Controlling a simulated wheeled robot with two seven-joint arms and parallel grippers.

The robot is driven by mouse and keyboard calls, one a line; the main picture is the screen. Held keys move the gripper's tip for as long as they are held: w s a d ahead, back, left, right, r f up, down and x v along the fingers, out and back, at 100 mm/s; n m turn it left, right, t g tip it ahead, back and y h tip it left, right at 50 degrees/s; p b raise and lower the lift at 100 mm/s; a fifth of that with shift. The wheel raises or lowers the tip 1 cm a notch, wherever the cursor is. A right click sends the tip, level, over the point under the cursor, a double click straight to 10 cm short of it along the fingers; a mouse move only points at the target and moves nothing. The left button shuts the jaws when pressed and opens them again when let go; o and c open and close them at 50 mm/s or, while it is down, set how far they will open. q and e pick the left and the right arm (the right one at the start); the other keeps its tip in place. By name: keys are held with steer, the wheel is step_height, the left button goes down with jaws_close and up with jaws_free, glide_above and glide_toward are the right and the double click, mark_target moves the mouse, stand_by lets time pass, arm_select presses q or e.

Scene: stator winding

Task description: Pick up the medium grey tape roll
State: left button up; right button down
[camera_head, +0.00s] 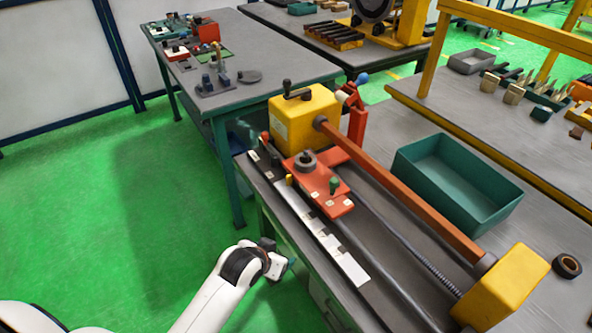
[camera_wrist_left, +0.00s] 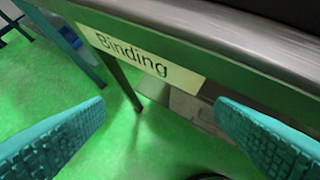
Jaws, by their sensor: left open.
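A grey ring-shaped roll (camera_head: 305,161) sits on the red plate (camera_head: 338,207) of the winding machine; it looks like the grey tape roll. A darker roll with a brownish inside (camera_head: 567,266) lies on the bench at the far right. My left gripper (camera_head: 277,264) is low beside the front edge of the bench, well short of both rolls. In the left wrist view its two teal fingers (camera_wrist_left: 160,130) are wide apart with nothing between them. That view faces a "Binding" label (camera_wrist_left: 145,54) on the bench edge; no roll shows there. My right gripper is not in view.
The machine has a yellow housing (camera_head: 304,117), an orange bar (camera_head: 400,190) and a yellow end block (camera_head: 501,287). A green bin (camera_head: 457,183) stands behind the bar. A white labelled strip (camera_head: 318,233) runs along the bench's near side. Green floor (camera_head: 90,220) at left is clear.

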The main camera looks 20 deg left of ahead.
arm_select(q)
step_height(320, 180, up, 7)
steer(key=w+t, duration=0.1)
steer(key=t, duration=0.4)
glide_toward(304, 161)
steer(key=shift+n+h, duration=0.3)
steer(key=x, duration=0.3)
steer(key=a+x, duration=0.1)
steer(key=x, duration=0.1)
steer(key=shift+w+r+p, duration=0.25)
steer(key=shift+w+p, duration=0.05)
steer(key=shift+w, duration=0.05)
steer(key=shift+d+f+p+x, duration=0.15)
steer(key=shift+d+p+x, duration=0.1)
steer(key=shift+x, duration=1.15)
steer(key=shift+d+f+p+x, duration=0.1)
steer(key=shift+f+p+x, duration=0.15)
steer(key=shift+x, duration=1.15)
steer(key=shift+s, duration=0.2)
steer(key=shift+r, duration=0.1)
steer(key=c, duration=1.1)
